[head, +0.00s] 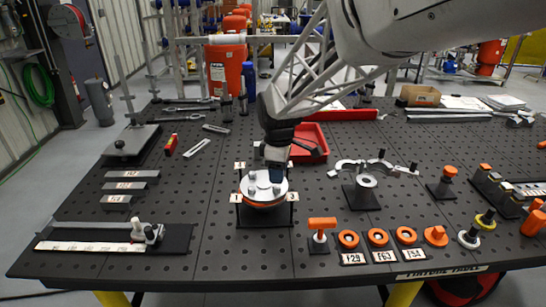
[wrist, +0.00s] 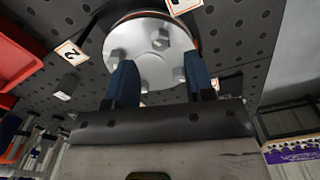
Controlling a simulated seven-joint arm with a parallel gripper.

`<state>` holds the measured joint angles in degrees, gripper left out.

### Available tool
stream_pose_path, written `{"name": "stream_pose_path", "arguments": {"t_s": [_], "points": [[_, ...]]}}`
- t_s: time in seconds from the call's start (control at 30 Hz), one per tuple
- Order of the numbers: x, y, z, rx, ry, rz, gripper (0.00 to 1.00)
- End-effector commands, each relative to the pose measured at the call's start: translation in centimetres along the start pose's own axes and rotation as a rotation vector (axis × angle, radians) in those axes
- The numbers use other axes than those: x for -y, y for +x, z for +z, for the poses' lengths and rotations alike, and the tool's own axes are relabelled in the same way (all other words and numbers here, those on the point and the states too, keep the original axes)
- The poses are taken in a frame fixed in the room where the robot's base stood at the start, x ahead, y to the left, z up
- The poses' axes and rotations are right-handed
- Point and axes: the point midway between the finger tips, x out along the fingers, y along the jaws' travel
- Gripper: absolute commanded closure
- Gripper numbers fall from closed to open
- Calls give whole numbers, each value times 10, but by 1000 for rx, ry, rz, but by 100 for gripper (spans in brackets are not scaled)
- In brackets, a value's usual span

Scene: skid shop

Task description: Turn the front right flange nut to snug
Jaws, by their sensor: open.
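A round silver flange (head: 263,188) with an orange edge sits on a black stand with numbered tags. Several hex nuts stand up from its face. The front right nut (head: 277,190) shows in the head view, close below my gripper (head: 275,174). My gripper points down over the right half of the flange. In the wrist view, the blue fingers (wrist: 160,75) are spread apart over the silver flange face (wrist: 145,65). One nut (wrist: 160,38) shows beyond the fingertips and others lie near each finger. I cannot tell whether a finger touches a nut.
A red tray (head: 312,130) stands behind the flange. An orange-topped T-handle tool (head: 320,230) and orange rings (head: 378,237) with tags lie at the front right. A measuring fixture (head: 100,240) lies at the front left. The perforated table is clear just left of the stand.

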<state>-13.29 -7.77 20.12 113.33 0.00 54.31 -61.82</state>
Motion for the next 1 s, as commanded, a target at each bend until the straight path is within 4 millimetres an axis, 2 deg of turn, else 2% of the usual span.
{"name": "stream_pose_path", "arguments": {"t_s": [0.2, 0.4, 0.83, 1.0], "points": [[0, 28, 0, 1, 0, -2, 51], [0, 46, 0, 0, 0, -1, 51], [0, 52, 0, 0, 0, 0, 51], [0, 52, 0, 0, 0, 0, 76]]}}
